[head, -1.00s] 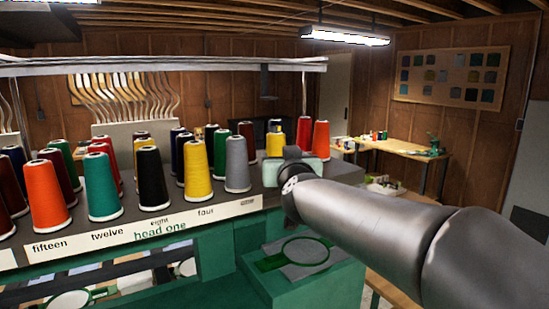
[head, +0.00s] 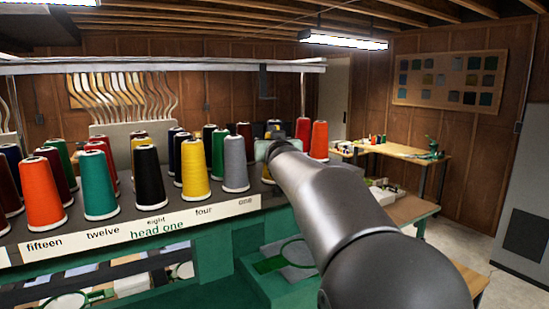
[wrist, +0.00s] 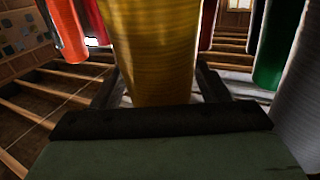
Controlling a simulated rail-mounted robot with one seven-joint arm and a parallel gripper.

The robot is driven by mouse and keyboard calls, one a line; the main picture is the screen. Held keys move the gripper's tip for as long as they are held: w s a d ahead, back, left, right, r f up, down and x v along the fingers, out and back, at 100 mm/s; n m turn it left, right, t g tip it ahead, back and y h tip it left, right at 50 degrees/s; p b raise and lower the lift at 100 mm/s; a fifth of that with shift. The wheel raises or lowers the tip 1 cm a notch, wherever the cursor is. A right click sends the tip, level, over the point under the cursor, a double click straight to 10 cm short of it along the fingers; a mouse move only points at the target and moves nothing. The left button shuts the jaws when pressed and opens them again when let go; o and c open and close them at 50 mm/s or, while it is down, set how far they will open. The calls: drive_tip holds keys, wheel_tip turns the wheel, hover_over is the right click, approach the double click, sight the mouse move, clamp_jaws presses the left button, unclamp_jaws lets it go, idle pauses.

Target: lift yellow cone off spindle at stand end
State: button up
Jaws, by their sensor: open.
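The yellow cone (wrist: 152,45) at the stand end fills the middle of the wrist view. My gripper (wrist: 157,86) is open, with one dark finger on each side of the cone. I cannot tell whether either finger touches it. In the head view my gripper (head: 270,149) is at the right end of the stand. There it and my arm hide most of that yellow cone, and the spindle under it is hidden too.
A grey cone (head: 235,164) stands just left of my gripper, with a green cone (head: 218,150) behind it. A red cone (head: 303,131) and an orange cone (head: 319,141) stand close on the right. A wooden table (head: 405,150) is farther back.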

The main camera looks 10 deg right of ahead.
drive_tip(key=shift+w, duration=0.15)
drive_tip(key=c, duration=1.1)
drive_tip(key=shift+c, duration=0.2)
wheel_tip(320, 180, up, 10)
drive_tip(key=shift+b, duration=0.35)
